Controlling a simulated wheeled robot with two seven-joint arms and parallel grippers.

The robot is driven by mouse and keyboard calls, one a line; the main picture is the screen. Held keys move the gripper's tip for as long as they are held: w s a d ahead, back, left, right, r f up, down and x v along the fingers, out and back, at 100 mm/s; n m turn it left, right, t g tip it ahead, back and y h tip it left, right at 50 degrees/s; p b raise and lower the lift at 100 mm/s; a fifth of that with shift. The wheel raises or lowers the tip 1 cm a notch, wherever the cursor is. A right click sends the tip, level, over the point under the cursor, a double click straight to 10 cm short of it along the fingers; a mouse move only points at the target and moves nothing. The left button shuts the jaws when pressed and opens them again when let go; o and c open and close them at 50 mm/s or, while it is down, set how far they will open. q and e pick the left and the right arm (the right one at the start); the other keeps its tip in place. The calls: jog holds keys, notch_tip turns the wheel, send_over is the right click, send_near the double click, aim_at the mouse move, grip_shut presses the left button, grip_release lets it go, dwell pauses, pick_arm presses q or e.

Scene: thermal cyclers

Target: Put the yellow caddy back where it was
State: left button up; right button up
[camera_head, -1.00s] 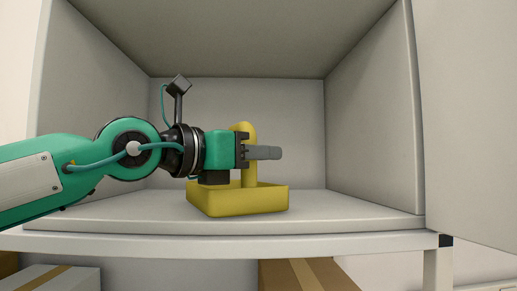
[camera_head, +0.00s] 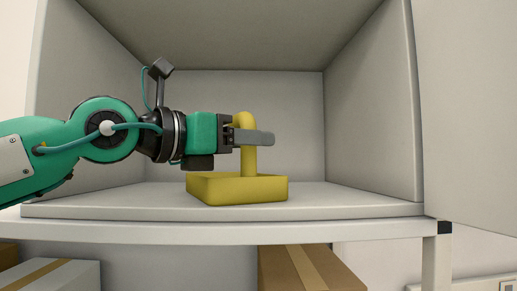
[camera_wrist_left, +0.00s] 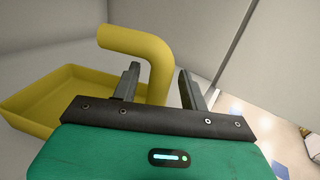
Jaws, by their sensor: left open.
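The yellow caddy (camera_head: 237,190) stands upright on the floor of the white open compartment, a shallow tray with an upright post handle bent over at the top. My left gripper (camera_head: 255,137) comes in from the left at the height of the handle's upper part, above the tray. In the left wrist view its fingers (camera_wrist_left: 160,88) are apart, and the caddy's handle (camera_wrist_left: 158,70) shows between them. The tray (camera_wrist_left: 30,100) shows at the left there. Part of the handle is hidden behind the gripper in the head view. My right gripper is not in view.
The compartment's side walls (camera_head: 375,110) and ceiling (camera_head: 235,35) enclose the caddy, with free floor to its right. A front ledge (camera_head: 330,212) runs below it. Cardboard boxes (camera_head: 310,270) lie beneath the shelf.

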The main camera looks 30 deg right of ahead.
pick_arm(q)
jog(key=a+b, duration=0.3)
jog(key=a, duration=0.6)
jog(key=shift+s+a+b, duration=0.15)
jog(key=shift+a+b, duration=0.2)
jog(key=shift+b, duration=0.05)
